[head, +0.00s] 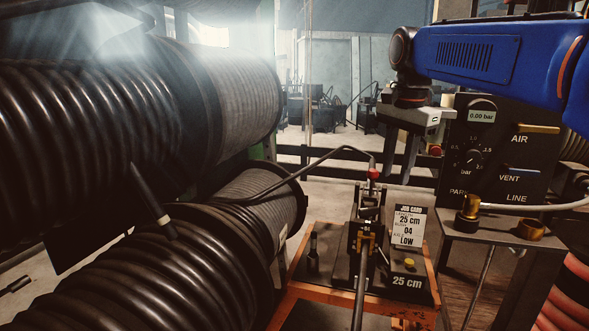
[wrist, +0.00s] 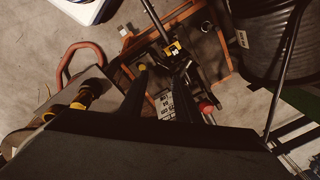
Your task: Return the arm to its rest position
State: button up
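My gripper (head: 397,168) hangs from the end of my blue arm at the upper right of the head view, fingers pointing down. The two fingers are apart with nothing seen between them. In the wrist view my gripper (wrist: 162,72) also shows two dark, spread fingers above the crimper bench. My gripper is in the air, behind and above the job card (head: 408,227) and left of the black pressure panel (head: 497,185). It appears to touch nothing.
Large black hose reels (head: 90,110) fill the left. Brass fittings (head: 530,229) sit on a shelf below the panel. Open floor (head: 335,138) lies behind.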

jog(key=s+d+f+n+t, duration=0.1)
jog(key=s+f+n, duration=0.4)
jog(key=s+f, duration=0.7)
jog(key=s+d+f+n+t, duration=0.2)
jog(key=s+f+n, duration=0.4)
jog(key=s+f, duration=0.7)
jog(key=shift+d+f+n+t, duration=0.25)
jog(key=shift+d+n+t, duration=0.05)
jog(key=shift+d, duration=0.3)
jog(key=shift+a, duration=0.15)
